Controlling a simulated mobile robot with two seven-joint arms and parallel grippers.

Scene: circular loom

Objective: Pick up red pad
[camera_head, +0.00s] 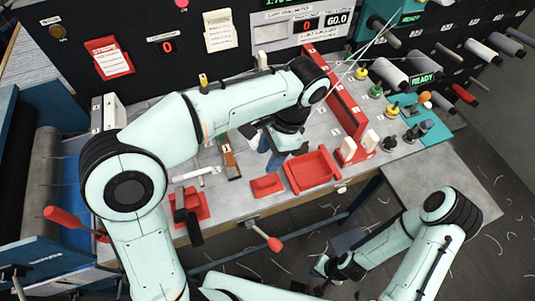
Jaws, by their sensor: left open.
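A small flat red pad (267,184) lies on the grey worktable, just left of a red tray (312,184). My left arm reaches across the table from the left. My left gripper (276,157) points down at the table behind the red pad, apart from it; its jaws are open, though the arm partly hides them. Another red pad-like piece (201,208) lies at the table's front left under a black-handled tool. My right gripper (333,272) is low, in front of the table and far from the pad; its jaws are too small and dark to read.
A long red rail (347,105) stands right of my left gripper. Small coloured knobs and a teal plate (431,130) are at the right. A black panel with spools (480,50) stands behind.

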